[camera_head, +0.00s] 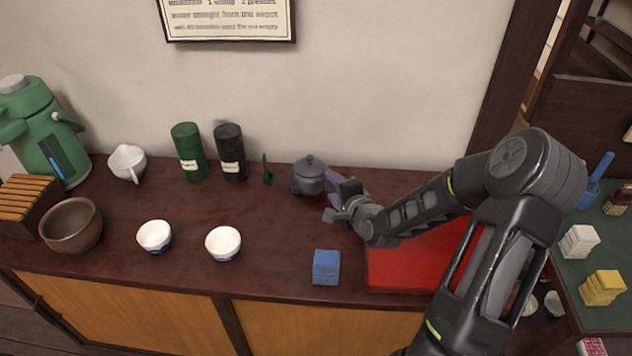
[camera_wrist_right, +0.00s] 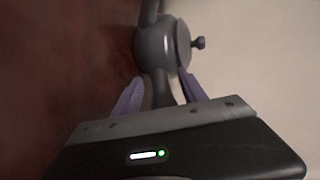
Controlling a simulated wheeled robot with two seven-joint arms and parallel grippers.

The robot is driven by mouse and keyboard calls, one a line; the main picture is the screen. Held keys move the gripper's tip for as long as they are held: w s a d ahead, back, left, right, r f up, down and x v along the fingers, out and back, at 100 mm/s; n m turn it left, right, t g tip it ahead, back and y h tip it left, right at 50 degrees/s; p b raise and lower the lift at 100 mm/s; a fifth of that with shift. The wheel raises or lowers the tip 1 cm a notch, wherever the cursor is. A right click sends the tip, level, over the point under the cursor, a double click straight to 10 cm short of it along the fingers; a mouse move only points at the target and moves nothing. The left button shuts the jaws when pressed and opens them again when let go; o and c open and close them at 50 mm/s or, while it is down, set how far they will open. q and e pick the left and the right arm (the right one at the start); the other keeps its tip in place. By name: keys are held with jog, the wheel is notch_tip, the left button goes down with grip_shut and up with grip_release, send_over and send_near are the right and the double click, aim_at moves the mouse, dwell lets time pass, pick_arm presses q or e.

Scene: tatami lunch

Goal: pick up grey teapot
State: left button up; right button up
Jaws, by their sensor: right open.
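The grey teapot (camera_head: 308,177) stands upright on the dark red-brown counter near the wall, its lid knob on top. My right gripper (camera_head: 335,200) is just to the right of the teapot, at its side. In the right wrist view the teapot (camera_wrist_right: 158,48) appears turned on its side by the camera angle, with its lid knob to the right. The right gripper (camera_wrist_right: 160,92) is open there, its two purple fingers on either side of the teapot's handle. I cannot tell whether the fingers touch the handle. My left gripper is not in view.
A red tray (camera_head: 395,270) lies under my right forearm. A blue cloth block (camera_head: 326,267) sits at the front of the counter. Two white cups (camera_head: 223,243), (camera_head: 154,236), a brown bowl (camera_head: 71,225), a green canister (camera_head: 189,151) and a black canister (camera_head: 230,152) stand left of the teapot.

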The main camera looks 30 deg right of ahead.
dwell(0.4)
grip_shut()
dwell(0.4)
dwell(0.9)
